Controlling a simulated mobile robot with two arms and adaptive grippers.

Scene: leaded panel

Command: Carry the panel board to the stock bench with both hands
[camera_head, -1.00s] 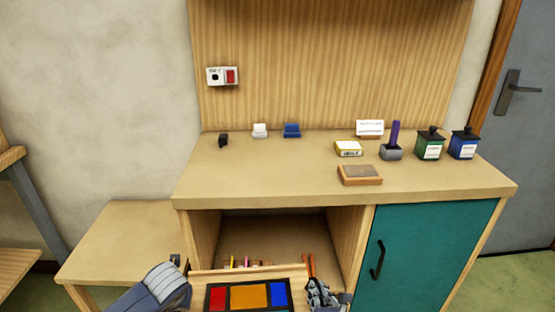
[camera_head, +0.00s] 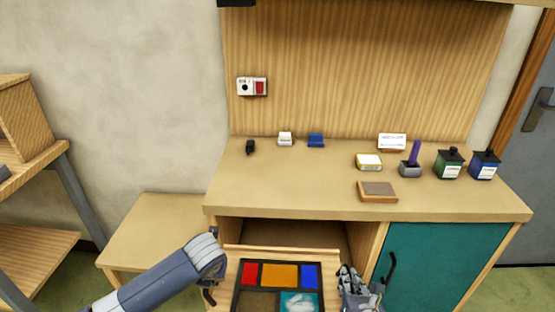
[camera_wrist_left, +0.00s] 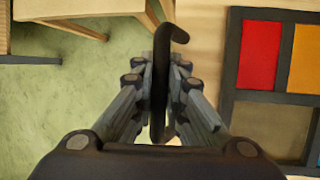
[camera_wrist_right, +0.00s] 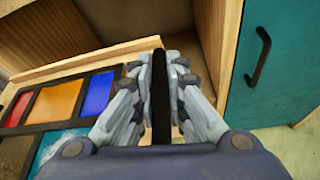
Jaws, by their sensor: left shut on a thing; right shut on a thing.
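The panel board (camera_head: 230,268) is a pale wooden board at the bottom of the head view. It bears a dark-framed panel (camera_head: 279,288) with red, orange and blue panes, a brown area and a teal pane with a white shape. My left gripper (camera_wrist_left: 160,85) is shut on a dark handle (camera_wrist_left: 160,100) at the board's left side. My right gripper (camera_wrist_right: 160,90) is shut on the dark handle (camera_wrist_right: 160,105) at its right side. The board's near edge is out of the head view. Which furniture is the stock bench I cannot tell.
A workbench (camera_head: 320,205) stands ahead, with an open bay and a teal door (camera_head: 435,262). Small blocks, a sanding-like block (camera_head: 377,190) and two jars (camera_head: 449,164) stand on it. A low bare table (camera_head: 155,225) adjoins it left. A wooden rack (camera_head: 38,250) stands farther left.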

